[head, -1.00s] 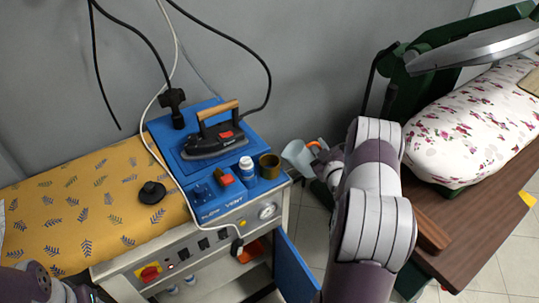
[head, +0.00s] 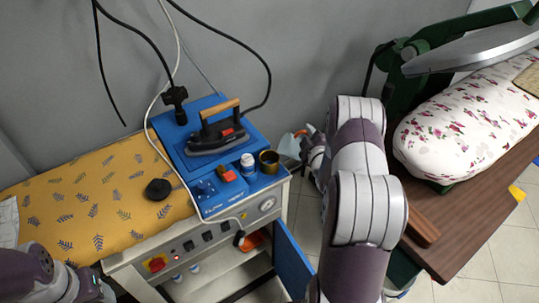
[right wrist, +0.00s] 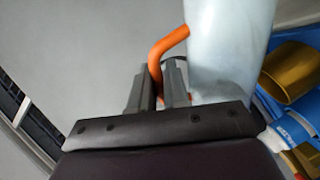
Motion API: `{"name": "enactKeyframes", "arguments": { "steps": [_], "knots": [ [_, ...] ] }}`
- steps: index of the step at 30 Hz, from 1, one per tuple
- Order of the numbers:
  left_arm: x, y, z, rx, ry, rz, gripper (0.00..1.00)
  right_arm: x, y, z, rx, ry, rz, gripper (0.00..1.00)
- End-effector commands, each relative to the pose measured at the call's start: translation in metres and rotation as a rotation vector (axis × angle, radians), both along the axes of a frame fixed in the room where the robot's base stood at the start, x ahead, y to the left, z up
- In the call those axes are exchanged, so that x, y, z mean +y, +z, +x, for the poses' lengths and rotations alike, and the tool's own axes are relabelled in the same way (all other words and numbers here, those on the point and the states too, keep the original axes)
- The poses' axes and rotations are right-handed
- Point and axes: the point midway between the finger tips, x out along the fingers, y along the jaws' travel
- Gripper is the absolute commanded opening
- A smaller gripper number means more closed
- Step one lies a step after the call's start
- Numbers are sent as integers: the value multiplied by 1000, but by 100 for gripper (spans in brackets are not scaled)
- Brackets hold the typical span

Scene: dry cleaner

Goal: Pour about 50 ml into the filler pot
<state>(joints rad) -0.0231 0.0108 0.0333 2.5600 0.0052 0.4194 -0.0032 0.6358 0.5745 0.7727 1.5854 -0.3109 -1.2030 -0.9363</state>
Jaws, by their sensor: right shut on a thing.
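A pale translucent jug (head: 290,145) with an orange handle (right wrist: 167,44) is in my right gripper (right wrist: 160,85). In the right wrist view my fingers are shut on the handle, and the jug body (right wrist: 228,50) stands beside them. My right arm hides part of the jug in the head view. A brass-coloured pot (head: 269,162), which I take for the filler pot, stands on the blue top at its right edge, left of the jug. It also shows in the right wrist view (right wrist: 300,70). My left arm shows at the lower left; its fingers are not clear.
A white bottle (head: 247,165) stands close left of the pot. An iron (head: 216,135) sits behind on the blue top (head: 215,200). A blue door (head: 292,262) hangs open below. A floral ironing board (head: 470,125) is at the right.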

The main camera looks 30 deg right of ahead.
Motion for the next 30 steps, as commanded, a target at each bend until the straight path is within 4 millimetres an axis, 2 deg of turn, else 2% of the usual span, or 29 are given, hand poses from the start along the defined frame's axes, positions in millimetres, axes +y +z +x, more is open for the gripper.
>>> {"name": "enactKeyframes", "arguments": {
  "steps": [30],
  "knots": [
    [0,15,0,0,0,0,60,8,12,4,49,0,-105,0]
  ]
}}
